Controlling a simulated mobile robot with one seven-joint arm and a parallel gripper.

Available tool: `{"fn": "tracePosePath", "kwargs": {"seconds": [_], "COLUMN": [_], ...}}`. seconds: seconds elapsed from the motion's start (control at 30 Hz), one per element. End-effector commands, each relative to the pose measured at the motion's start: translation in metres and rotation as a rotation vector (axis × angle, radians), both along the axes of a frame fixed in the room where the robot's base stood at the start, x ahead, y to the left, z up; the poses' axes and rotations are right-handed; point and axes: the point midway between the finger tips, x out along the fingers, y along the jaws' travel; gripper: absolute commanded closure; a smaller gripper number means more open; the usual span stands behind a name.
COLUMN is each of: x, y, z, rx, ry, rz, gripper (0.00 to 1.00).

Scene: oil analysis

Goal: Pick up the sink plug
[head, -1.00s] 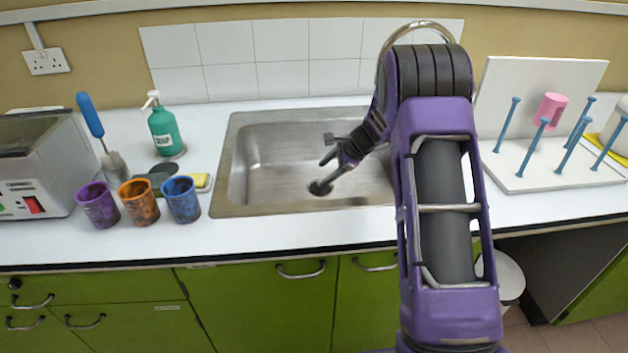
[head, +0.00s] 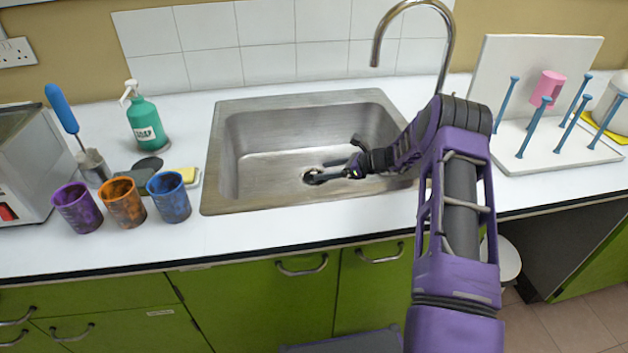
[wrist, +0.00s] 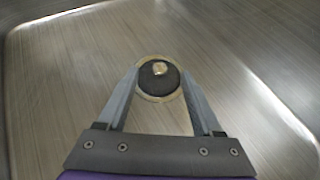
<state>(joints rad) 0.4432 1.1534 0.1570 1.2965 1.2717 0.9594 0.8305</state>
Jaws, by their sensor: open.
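The sink plug (wrist: 158,78) is a dark round stopper with a small light metal knob on top. It sits in the brassy drain ring at the bottom of the steel sink (head: 225,150). In the wrist view my gripper (wrist: 157,80) is open, with one finger on each side of the plug and the tips level with it. I cannot tell whether the fingers touch it. In the head view my gripper (head: 335,172) is low in the sink over the drain, and it hides most of the plug.
A curved tap (head: 450,40) rises behind the sink. Purple, orange and blue cups (head: 170,198) stand left of the sink, near a sponge (head: 188,175) and a soap bottle (head: 147,125). A white peg rack (head: 545,160) with a pink cup (head: 547,88) stands at right.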

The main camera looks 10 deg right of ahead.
Motion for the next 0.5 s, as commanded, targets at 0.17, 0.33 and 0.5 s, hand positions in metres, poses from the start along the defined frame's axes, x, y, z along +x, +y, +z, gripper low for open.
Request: {"fn": "tracePosePath", "kwargs": {"seconds": [0.17,0.33,0.5], "x": [0.007,0.021,0.03], "y": [0.012,0.033,0.046], "z": [-0.009,-0.023,-0.031], "rx": [-0.001,-0.002,-0.003], "ry": [0.002,0.001,0.001], "rz": [0.003,0.002,0.001], "gripper": [0.33,0.33,0.33]}}
